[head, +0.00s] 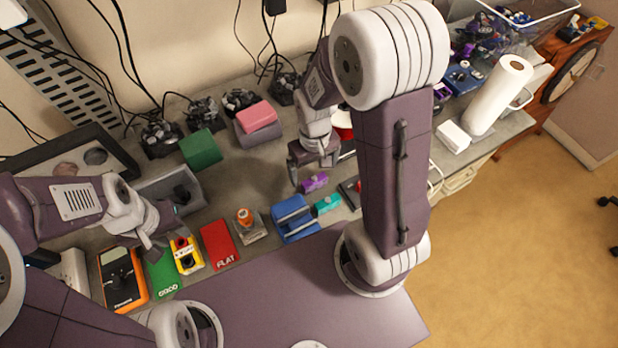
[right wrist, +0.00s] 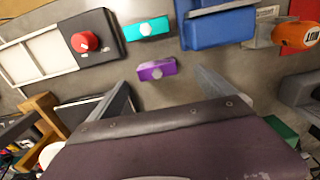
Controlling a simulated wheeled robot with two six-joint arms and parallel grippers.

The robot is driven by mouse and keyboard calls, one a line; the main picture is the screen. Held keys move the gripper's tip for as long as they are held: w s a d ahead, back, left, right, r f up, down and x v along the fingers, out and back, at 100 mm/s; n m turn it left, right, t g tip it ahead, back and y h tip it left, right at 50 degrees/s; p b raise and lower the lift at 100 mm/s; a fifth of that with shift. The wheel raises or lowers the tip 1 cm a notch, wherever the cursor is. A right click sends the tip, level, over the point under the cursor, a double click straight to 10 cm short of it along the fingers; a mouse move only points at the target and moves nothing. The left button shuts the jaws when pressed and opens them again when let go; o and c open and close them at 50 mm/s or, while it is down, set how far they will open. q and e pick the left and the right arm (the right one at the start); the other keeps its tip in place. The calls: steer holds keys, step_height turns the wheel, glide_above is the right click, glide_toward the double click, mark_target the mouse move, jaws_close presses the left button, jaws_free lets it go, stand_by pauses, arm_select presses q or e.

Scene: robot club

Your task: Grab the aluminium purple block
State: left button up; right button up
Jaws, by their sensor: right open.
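The purple block (head: 314,183) lies on the grey bench beyond the teal block (head: 327,204). In the right wrist view the purple block (right wrist: 157,70) lies between and ahead of my open fingers, with the teal block (right wrist: 147,29) beyond it. My right gripper (head: 307,172) is above the bench beside the purple block, open and empty; its spread fingers (right wrist: 168,92) also show in the wrist view. My left gripper (head: 160,232) is over the left side of the bench, near the green and red cards; its jaw state is unclear.
A blue holder (head: 294,218) stands just left of the teal block. A black box with a red button (right wrist: 88,40) lies near both blocks. A pink-topped grey box (head: 257,120) and a green box (head: 201,149) stand further back. My right arm hides part of the bench.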

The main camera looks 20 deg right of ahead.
mark_target(314, 177)
step_height(314, 177, down, 3)
steer(key=shift+s+r, duration=0.15)
steer(key=shift+r, duration=0.05)
steer(key=shift+a+f, duration=0.1)
steer(key=f, duration=0.3)
steer(key=w+d+f, duration=0.1)
steer(key=f, duration=0.1)
steer(key=shift+f, duration=0.15)
steer(key=shift+s+a, duration=0.1)
steer(key=shift+s, duration=0.05)
steer(key=c, duration=1.7)
steer(key=shift+r, duration=0.5)
steer(key=r, duration=0.2)
steer(key=d+r, duration=0.1)
steer(key=shift+r, duration=0.4)
steer(key=s+d+r, duration=0.1)
steer(key=d+r, duration=0.5)
steer(key=d, duration=0.4)
steer(key=shift+s+d+r, duration=0.15)
steer(key=shift+s+d, duration=0.15)
steer(key=shift+s, duration=0.1)
